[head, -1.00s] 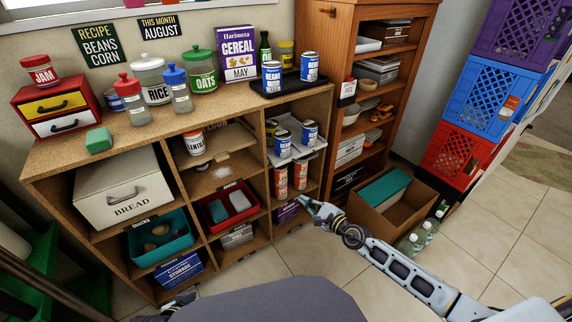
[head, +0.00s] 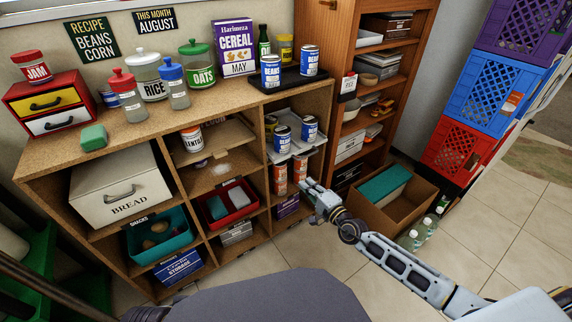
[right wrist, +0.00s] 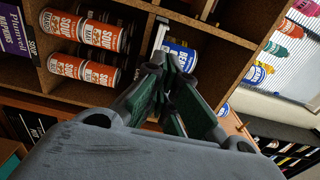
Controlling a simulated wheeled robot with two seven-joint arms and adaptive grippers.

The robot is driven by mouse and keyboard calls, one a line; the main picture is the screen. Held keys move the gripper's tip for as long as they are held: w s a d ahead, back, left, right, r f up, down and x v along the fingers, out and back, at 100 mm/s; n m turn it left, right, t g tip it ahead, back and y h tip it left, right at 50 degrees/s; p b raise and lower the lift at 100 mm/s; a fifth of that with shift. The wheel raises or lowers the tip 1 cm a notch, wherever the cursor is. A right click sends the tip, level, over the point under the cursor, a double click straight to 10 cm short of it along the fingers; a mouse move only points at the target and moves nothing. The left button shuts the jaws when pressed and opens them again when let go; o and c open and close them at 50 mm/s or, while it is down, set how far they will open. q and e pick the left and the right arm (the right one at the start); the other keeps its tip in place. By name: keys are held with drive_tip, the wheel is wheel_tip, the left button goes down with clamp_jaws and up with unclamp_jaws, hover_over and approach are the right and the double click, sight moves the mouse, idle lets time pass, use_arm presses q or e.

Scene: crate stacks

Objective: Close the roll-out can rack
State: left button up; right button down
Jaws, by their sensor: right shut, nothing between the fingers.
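The roll-out can rack (head: 305,144) is a pale grey tray in the right column of the wooden shelf unit. It juts out past the shelf front, with blue-and-white beans cans (head: 282,138) on it. In the right wrist view a strip of its pale edge (right wrist: 158,36) shows beside a beans can (right wrist: 180,56); the fingers hide part of this area. My right gripper (head: 306,187) is shut and empty, in front of the shelf and below the rack's front, apparently not touching it. The left gripper is not in view.
Orange soup cans (head: 280,180) stand in the compartment below the rack. A black tray (head: 291,83) with beans cans lies on the counter above. A cardboard box (head: 408,204) and bottles (head: 418,238) stand on the floor at right. The floor before the shelf is open.

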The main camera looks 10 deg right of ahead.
drive_tip(key=shift+w, duration=0.15)
drive_tip(key=b, duration=0.1)
approach(282, 159)
drive_tip(key=b+x, duration=0.2)
drive_tip(key=x, duration=0.3)
drive_tip(key=shift+w+a+f, duration=0.1)
drive_tip(key=shift+w+f, duration=0.05)
drive_tip(key=shift+w, duration=0.1)
drive_tip(key=shift+w+a+b, duration=0.25)
drive_tip(key=shift+w+b, duration=0.05)
drive_tip(key=shift+w, duration=0.4)
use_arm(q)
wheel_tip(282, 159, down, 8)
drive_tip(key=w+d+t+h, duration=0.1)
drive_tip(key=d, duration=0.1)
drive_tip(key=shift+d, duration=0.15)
use_arm(e)
drive_tip(key=shift+w, duration=0.15)
